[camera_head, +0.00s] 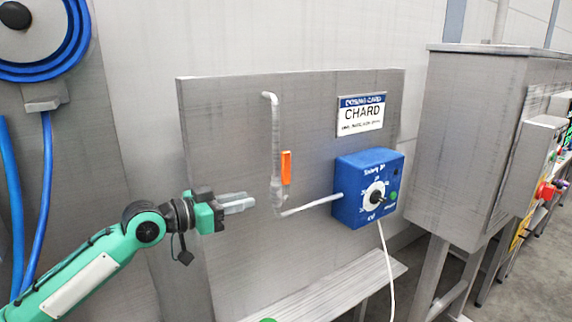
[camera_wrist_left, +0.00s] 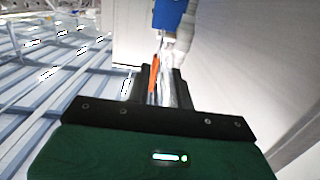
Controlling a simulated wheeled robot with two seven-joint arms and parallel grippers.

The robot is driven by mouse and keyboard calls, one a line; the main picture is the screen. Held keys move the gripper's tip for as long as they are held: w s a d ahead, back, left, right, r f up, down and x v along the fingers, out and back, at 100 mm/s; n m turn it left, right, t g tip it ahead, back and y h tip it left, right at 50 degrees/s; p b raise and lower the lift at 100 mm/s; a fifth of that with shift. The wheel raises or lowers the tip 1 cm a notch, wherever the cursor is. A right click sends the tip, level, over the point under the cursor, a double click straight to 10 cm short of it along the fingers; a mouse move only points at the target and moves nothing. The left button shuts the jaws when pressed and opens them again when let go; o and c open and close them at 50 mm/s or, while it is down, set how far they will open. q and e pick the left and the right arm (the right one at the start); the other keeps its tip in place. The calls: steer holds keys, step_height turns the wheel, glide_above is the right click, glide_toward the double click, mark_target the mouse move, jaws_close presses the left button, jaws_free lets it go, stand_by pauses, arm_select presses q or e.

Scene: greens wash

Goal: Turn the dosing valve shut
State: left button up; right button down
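The dosing valve shows as an orange lever (camera_head: 286,167) on a thin grey pipe (camera_head: 275,130) mounted on a grey panel. The lever stands upright, alongside the vertical run of the pipe. My left gripper (camera_head: 250,202) is to the left of the lever and a little lower, apart from it. In the left wrist view the two dark fingers (camera_wrist_left: 161,85) stand apart with a gap between them, and the orange lever (camera_wrist_left: 154,73) shows beyond that gap. Nothing is held. My right gripper is not in view.
A blue dosing box (camera_head: 348,205) with a dial is right of the valve, joined by a white tube. A CHARD sign (camera_head: 360,115) is above it. A grey ledge (camera_head: 330,293) runs below. A blue hose reel (camera_head: 70,70) hangs at left; a grey cabinet (camera_head: 460,140) stands at right.

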arm_select(q)
steer(key=h, duration=0.1)
glide_toward(282, 159)
steer(key=s+a+f, duration=0.1)
steer(key=s+a, duration=0.1)
steer(key=p+x, duration=0.1)
steer(key=x, duration=0.3)
steer(key=p+x, duration=0.2)
steer(key=x, duration=0.2)
steer(key=r+p+x, duration=0.1)
steer(key=p+x, duration=0.1)
steer(key=x, duration=0.3)
steer(key=shift+w+a, duration=0.2)
steer(key=shift+w+d+f, duration=0.15)
steer(key=shift+w+d, duration=0.2)
steer(key=shift+d, duration=0.1)
jaws_close()
